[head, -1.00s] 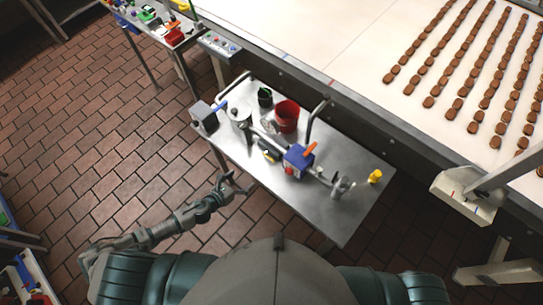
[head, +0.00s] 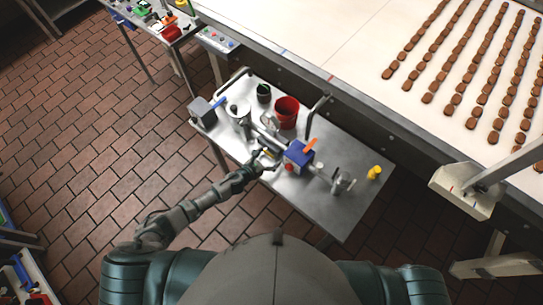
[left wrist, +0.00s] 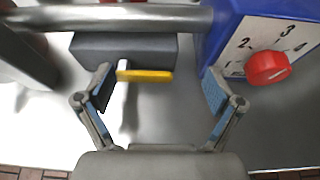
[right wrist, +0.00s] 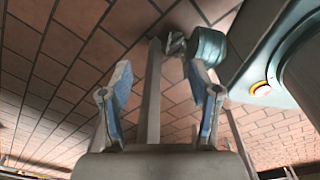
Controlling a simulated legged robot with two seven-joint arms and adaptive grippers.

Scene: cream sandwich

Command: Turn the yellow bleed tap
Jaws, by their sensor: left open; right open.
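The yellow bleed tap (left wrist: 146,75) shows in the left wrist view as a short yellow lever on a white stem, in front of a dark grey block (left wrist: 120,48). My left gripper (left wrist: 158,90) is open, with its two blue-padded fingers on either side of the lever and apart from it. In the head view my left gripper (head: 262,161) is at the front of the machine on the steel table, and the tap is mostly hidden there. My right gripper (right wrist: 165,100) is open and empty in the right wrist view, over brick floor.
A blue box with a red knob (left wrist: 267,67) stands just right of the tap. A steel pipe (left wrist: 110,17) runs above it. The steel table (head: 335,215) also holds a red bucket (head: 287,112) and a yellow object (head: 374,172). The table's front right is clear.

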